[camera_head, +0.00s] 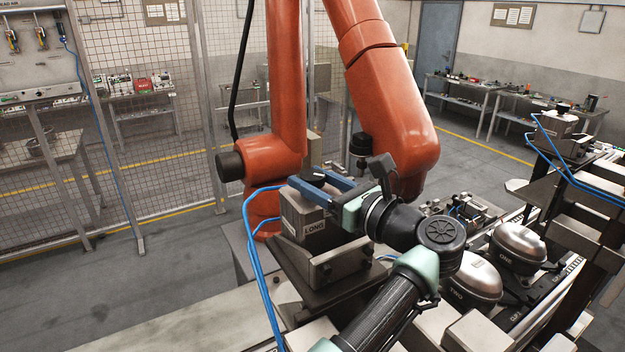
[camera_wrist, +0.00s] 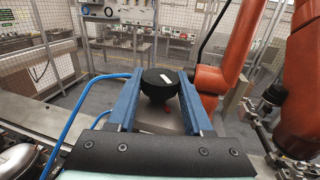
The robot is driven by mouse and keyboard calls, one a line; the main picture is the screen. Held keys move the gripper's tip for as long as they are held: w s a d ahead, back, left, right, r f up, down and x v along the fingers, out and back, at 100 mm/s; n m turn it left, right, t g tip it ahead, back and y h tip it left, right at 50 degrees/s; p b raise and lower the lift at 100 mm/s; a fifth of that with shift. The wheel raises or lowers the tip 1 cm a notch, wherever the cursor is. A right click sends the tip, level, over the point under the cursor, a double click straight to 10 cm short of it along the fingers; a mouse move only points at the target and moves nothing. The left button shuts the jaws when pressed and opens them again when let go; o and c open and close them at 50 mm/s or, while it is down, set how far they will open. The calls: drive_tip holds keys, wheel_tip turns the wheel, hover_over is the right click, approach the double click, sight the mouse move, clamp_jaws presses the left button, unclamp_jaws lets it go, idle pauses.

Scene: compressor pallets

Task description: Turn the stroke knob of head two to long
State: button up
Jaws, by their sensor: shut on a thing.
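The stroke knob (camera_head: 315,173) is a round black knob on top of a grey metal head block (camera_head: 303,217). A plate on the block's side reads LONG (camera_head: 314,226). My gripper (camera_head: 318,181) reaches in from the right, its blue fingers shut on the knob from both sides. In the wrist view the knob (camera_wrist: 158,88) sits between the two fingertips (camera_wrist: 160,82). A short white mark (camera_wrist: 165,78) on its top lies right of centre, slanted.
Two metal domes marked ONE (camera_head: 518,246) and TWO (camera_head: 474,280) sit right of my arm. A large orange robot arm (camera_head: 395,110) stands close behind the head block. A blue hose (camera_head: 252,255) loops along the block's left. A mesh fence (camera_head: 150,130) stands farther back.

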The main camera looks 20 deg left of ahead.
clamp_jaws()
